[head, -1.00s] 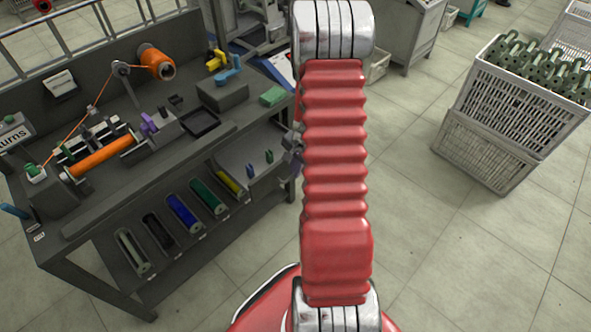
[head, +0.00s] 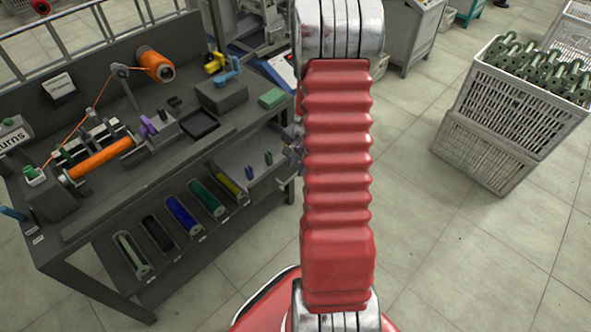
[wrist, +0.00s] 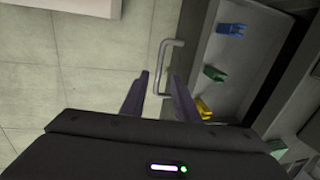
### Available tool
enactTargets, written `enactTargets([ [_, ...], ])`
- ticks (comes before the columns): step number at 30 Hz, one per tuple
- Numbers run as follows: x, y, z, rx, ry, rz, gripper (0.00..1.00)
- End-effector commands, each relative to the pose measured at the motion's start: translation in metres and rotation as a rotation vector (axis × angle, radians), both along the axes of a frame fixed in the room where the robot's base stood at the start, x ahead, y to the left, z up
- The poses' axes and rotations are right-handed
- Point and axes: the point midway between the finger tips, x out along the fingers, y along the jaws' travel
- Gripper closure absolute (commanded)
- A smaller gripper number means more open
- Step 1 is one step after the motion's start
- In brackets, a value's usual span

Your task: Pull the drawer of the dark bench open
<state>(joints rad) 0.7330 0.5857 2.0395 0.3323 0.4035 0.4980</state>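The dark bench (head: 105,207) stands on the left in the head view. Its drawer (head: 262,180) is pulled out at the right end, with a blue and a green clip inside. In the wrist view the drawer (wrist: 222,62) holds a blue, a green and a yellow clip in a row. Its grey bar handle (wrist: 164,68) runs between the two dark fingers of my gripper (wrist: 161,75). The fingers are apart and gaps show on both sides of the bar. In the head view my arm hides most of the gripper.
Coloured bobbins (head: 183,214) lie on the shelf under the bench top. A winder with an orange spool (head: 100,158) stands on top. White crates (head: 517,110) of green bobbins stand at the right. The tiled floor (head: 450,240) between is clear.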

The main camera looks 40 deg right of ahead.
Motion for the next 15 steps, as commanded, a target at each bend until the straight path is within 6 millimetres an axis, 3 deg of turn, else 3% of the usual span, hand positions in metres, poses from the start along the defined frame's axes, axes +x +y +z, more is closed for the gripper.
enactTargets([
  [15, -0.013, -0.001, 0.072, -0.003, -0.002, -0.002, 0.72],
])
